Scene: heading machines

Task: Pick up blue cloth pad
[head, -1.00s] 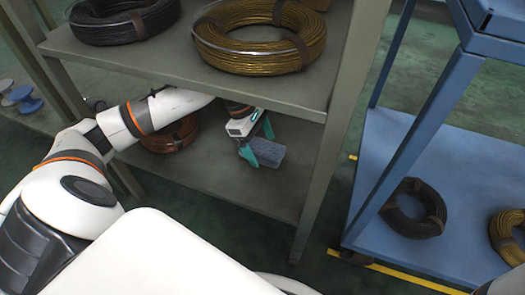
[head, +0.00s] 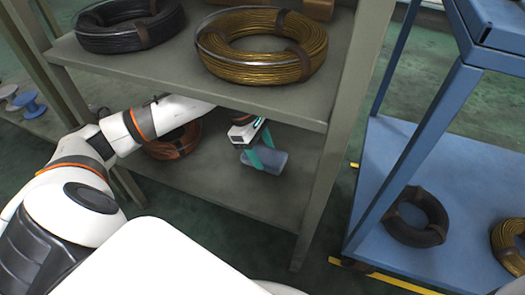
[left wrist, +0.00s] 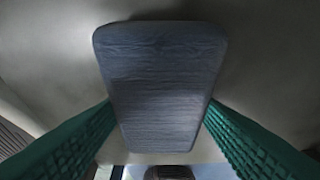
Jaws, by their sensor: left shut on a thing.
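The blue cloth pad (head: 264,162) is a grey-blue block at the lower shelf of the grey rack. In the left wrist view the pad (left wrist: 160,82) fills the middle, between two green fingers. My left gripper (head: 259,152) reaches in under the upper shelf and is shut on the pad, with a teal finger on its near side. I cannot tell whether the pad touches the shelf. My right gripper is not in view.
The upper shelf (head: 180,75) is close above my left arm. A copper coil (head: 175,142) lies on the lower shelf (head: 215,175), beside the arm. A rack post (head: 338,135) stands right of the pad. A blue cart (head: 430,160) holds dark and brass coils.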

